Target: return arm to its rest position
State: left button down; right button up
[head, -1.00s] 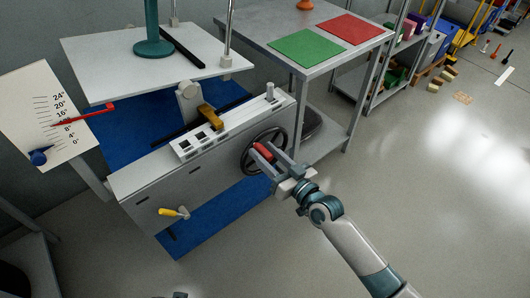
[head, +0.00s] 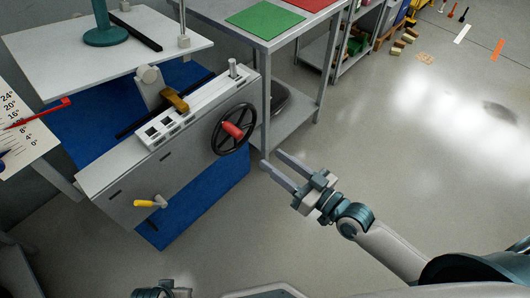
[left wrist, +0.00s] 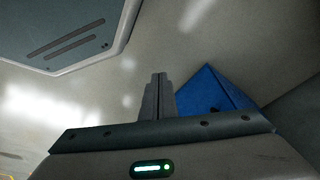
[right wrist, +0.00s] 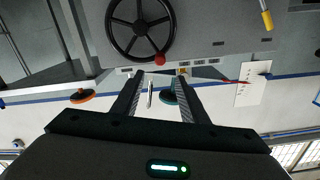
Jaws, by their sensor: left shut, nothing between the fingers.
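My right gripper (head: 274,161) is open and empty in the head view, low and to the right of the black handwheel (head: 220,143) with its red grip (head: 232,130). A clear gap shows between fingers and wheel. In the right wrist view the open fingers (right wrist: 158,88) have nothing between them, and the wheel (right wrist: 113,38) and red grip (right wrist: 159,59) lie beyond. My left gripper (left wrist: 157,97) is shut and empty in the left wrist view. Part of the left arm shows at the bottom of the head view, its fingers hidden.
The grey machine (head: 105,205) with a yellow-handled crank (head: 146,204) stands left on a blue mat (head: 215,195). A scale board with a red pointer (head: 40,115) is at the left edge. A steel table with a green mat (head: 265,19) stands behind. Open floor (head: 400,150) lies right.

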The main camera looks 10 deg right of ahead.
pick_arm(q)
jog(key=shift+s+r, duration=0.2)
jog(key=shift+s, duration=0.05)
pick_arm(e)
jog(key=shift+s+d, duration=0.4)
jog(key=shift+s, duration=0.1)
pick_arm(q)
jog(key=shift+s+f, duration=0.1)
